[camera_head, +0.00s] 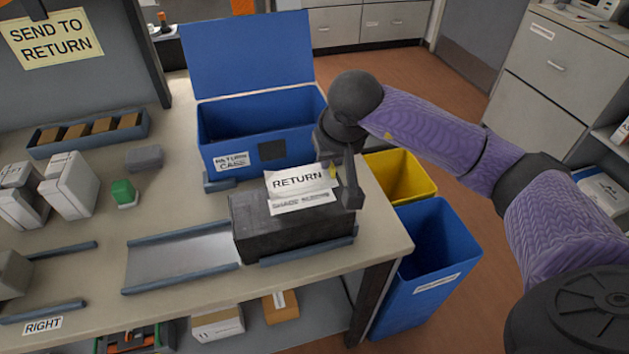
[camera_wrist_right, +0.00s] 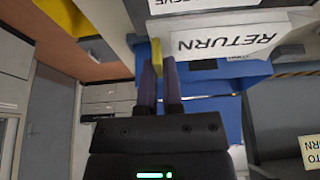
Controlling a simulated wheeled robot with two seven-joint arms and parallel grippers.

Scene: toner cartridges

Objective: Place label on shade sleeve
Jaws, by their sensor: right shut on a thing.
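My right gripper (camera_head: 338,176) is shut on the white RETURN label (camera_head: 296,180) by the yellow tab at its edge. In the wrist view the gripper (camera_wrist_right: 161,78) pinches that yellow tab (camera_wrist_right: 156,55), and the RETURN label (camera_wrist_right: 225,40) extends to the right of it. The dark box-shaped shade sleeve (camera_head: 270,236) lies on the bench at the front right. It bears a white printed strip (camera_head: 300,202), partly behind the RETURN label. The RETURN label is over the sleeve's upper part; I cannot tell whether they touch. My left gripper is not in view.
An open blue case (camera_head: 290,122) stands behind the sleeve, its lid raised. A grey channel with blue rails (camera_head: 183,258) lies to the left. White boxes (camera_head: 70,186) and a green-topped item (camera_head: 123,192) stand further left. Yellow (camera_head: 402,176) and blue bins (camera_head: 425,262) stand beyond the bench's right edge.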

